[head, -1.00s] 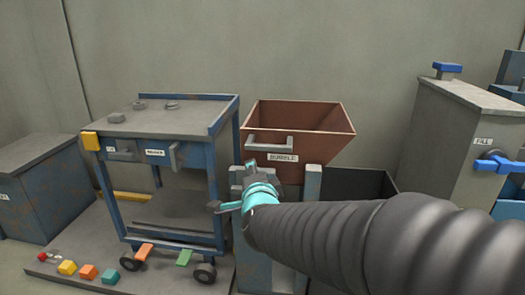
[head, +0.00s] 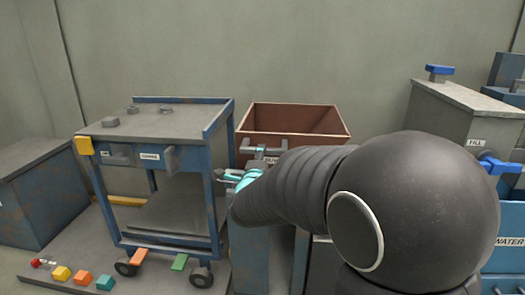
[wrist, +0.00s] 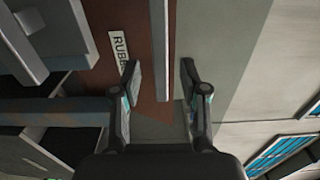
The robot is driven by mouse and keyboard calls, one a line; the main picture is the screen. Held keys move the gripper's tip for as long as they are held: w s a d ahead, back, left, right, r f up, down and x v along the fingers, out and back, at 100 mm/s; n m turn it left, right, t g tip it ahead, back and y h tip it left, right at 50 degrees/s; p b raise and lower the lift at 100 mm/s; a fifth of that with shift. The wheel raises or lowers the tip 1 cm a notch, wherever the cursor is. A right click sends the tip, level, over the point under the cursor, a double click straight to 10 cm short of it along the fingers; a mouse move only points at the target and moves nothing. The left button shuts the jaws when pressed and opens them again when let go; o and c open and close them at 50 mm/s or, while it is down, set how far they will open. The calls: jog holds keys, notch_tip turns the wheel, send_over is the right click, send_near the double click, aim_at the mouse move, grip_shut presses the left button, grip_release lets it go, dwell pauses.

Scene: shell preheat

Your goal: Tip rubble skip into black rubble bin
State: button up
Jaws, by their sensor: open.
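The brown rubble skip (head: 318,119) stands at the middle of the head view, open top up and level. Its labelled front face (wrist: 88,20) shows in the wrist view. The grey handle bar on that face (wrist: 157,40) appears between my fingertips in the wrist view. My gripper (wrist: 160,72) is open, one finger on each side of the bar in the picture; contact cannot be told. In the head view my gripper (head: 228,178) is at the skip's front, partly hidden by my arm. The black rubble bin is hidden behind my arm in the head view.
A blue-framed trolley (head: 222,150) stands close left of the skip. Coloured blocks (head: 104,283) lie on the low base at front left. A grey cabinet (head: 440,115) with blue handles stands at the right. A plain wall is behind.

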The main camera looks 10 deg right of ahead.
jog(key=shift+x, duration=2.3)
grip_shut()
